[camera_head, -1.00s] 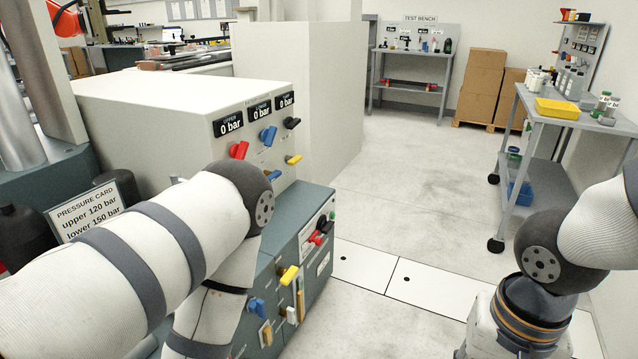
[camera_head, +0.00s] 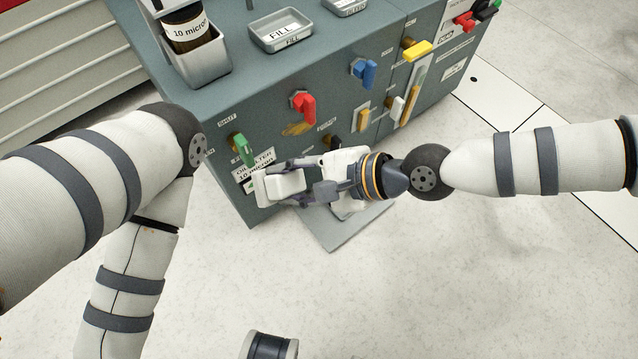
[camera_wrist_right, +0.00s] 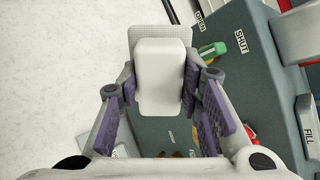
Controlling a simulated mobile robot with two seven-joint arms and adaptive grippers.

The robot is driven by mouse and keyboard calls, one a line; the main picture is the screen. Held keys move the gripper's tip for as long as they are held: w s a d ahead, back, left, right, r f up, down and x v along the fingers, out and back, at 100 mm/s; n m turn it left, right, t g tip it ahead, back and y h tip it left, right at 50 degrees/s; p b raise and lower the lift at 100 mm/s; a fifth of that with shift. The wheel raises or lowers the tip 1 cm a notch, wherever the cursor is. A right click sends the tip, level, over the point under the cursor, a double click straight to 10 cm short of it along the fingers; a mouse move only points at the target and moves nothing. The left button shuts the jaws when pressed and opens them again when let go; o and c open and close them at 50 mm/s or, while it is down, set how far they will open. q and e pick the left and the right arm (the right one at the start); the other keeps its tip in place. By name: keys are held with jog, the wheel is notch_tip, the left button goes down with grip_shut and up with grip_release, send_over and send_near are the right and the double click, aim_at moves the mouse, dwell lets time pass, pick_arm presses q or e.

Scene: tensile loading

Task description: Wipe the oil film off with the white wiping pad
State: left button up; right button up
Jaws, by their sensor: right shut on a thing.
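The white wiping pad (camera_head: 279,187) is in my right gripper (camera_head: 300,183), in front of the lower left of the grey-green cabinet front (camera_head: 335,85). In the right wrist view the pad (camera_wrist_right: 160,75) sits between the two fingers of the right gripper (camera_wrist_right: 158,85), which are shut on it. A yellow-brown smear (camera_head: 297,129), which looks like the oil film, lies on the cabinet front just below the red valve handle (camera_head: 304,106). The pad is below and left of the smear and looks apart from it.
A green handle (camera_head: 243,148) and an oil filter label are close to the pad. Blue (camera_head: 364,71) and yellow (camera_head: 417,49) handles stick out further right. A filter jar (camera_head: 190,35) and a FILL tray (camera_head: 281,31) are on top. A grey plate (camera_head: 345,232) lies under the gripper.

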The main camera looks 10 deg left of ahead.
aim_at(293, 184)
jog(key=w+d+f+m+t+y+b, duration=0.1)
jog(key=w+f+m+t+y+b, duration=0.2)
jog(key=w+f+m+t+b, duration=0.7)
pick_arm(q)
jog(key=s+f+g+b, duration=0.1)
jog(key=s+f+b, duration=0.1)
jog(key=f, duration=0.4)
jog(key=s+f+g+b, duration=0.1)
jog(key=f+b, duration=0.1)
jog(key=f, duration=0.5)
jog(key=shift+s+b, duration=0.35)
jog(key=shift+s, duration=0.05)
pick_arm(e)
jog(key=shift+w+a+f+n+t, duration=0.15)
jog(key=shift+w+a+f+n, duration=0.25)
jog(key=shift+a, duration=0.3)
jog(key=shift+w+a+f+n+t, duration=0.1)
jog(key=shift+w+a+f+n, duration=0.3)
jog(key=shift+a, duration=0.25)
jog(key=shift+w+a+f+n+t, duration=0.15)
jog(key=shift+w+a+f+n, duration=0.15)
jog(key=shift+a+n, duration=0.3)
pick_arm(q)
jog(key=shift+d+f, duration=0.1)
pick_arm(e)
jog(key=shift+a, duration=0.1)
